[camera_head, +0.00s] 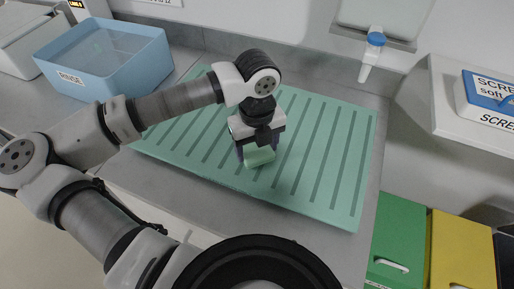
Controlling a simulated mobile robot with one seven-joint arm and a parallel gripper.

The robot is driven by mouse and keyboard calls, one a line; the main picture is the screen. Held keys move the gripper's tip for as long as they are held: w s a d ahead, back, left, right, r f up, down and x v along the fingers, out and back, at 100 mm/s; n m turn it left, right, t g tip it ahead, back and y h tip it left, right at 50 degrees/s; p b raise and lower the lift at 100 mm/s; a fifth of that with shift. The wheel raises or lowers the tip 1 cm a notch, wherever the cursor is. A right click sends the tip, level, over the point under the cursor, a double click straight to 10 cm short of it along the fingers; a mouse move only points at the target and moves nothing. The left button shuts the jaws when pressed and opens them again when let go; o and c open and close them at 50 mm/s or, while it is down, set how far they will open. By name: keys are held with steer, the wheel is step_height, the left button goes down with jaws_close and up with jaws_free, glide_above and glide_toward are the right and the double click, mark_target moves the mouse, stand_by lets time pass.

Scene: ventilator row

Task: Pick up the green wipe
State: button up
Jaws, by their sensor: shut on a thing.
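The green wipe (259,156) is a small pale green block over the middle of the ribbed green mat (335,188). My gripper (258,152) points down at it and is shut on it, with a finger on either side. The fingers and the gripper body hide the wipe's upper part. I cannot tell whether the wipe touches the mat or is just above it.
A blue bin labelled RINSE (110,72) stands at the back left. A blue-capped tube (372,55) is at the back wall. A box labelled SCREEN (485,98) sits on a white ledge at right. Green (398,240) and yellow (458,250) bins are front right. The mat's right side is clear.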

mark_target(257, 151)
step_height(257, 151, up, 20)
steer(key=b, duration=0.3)
steer(key=shift+f, duration=0.2)
steer(key=o, duration=0.3)
steer(key=shift+c, duration=0.7)
